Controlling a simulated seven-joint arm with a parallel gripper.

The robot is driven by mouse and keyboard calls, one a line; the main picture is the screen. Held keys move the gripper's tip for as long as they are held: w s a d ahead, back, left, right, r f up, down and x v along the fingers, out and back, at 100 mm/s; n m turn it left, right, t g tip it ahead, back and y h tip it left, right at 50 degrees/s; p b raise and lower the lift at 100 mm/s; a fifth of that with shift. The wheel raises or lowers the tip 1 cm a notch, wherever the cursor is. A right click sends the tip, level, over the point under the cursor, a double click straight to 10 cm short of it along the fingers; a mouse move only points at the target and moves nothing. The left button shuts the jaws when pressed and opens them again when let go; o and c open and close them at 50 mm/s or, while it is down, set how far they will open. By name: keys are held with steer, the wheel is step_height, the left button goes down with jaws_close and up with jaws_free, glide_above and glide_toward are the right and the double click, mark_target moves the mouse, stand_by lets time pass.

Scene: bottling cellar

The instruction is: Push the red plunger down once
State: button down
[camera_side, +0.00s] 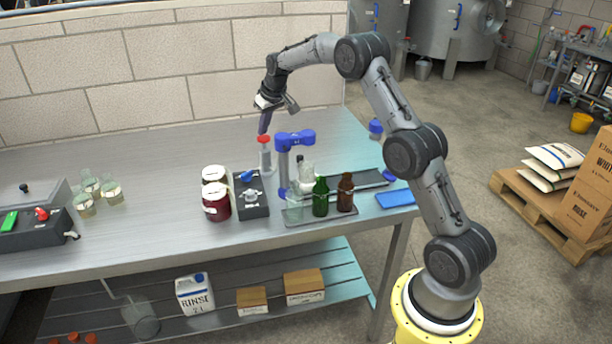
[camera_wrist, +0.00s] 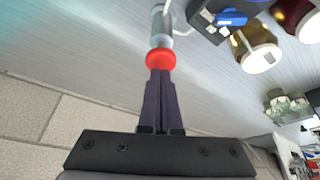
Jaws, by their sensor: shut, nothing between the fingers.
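The red plunger (camera_side: 263,139) is a red cap on top of an upright pale grey cylinder (camera_side: 265,158) on the steel table. In the wrist view the red plunger (camera_wrist: 160,59) lies straight beyond my fingertips, with the grey cylinder (camera_wrist: 161,25) behind it. My gripper (camera_side: 263,131) is shut and empty and points down just above the plunger. In the wrist view my gripper's (camera_wrist: 160,73) dark fingers are together and overlap the cap's near edge. I cannot tell whether they touch it.
Two lidded jars (camera_side: 216,203) and a dark box with a blue lever (camera_side: 251,193) stand in front of the plunger. A blue stand (camera_side: 283,165) and bottles (camera_side: 320,197) are to its right. The table left of the plunger (camera_side: 160,165) is clear.

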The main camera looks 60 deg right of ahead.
steer(key=shift+f, duration=0.25)
steer(key=shift+f, duration=1.1)
steer(key=shift+r, duration=1.75)
steer(key=shift+r, duration=2.5)
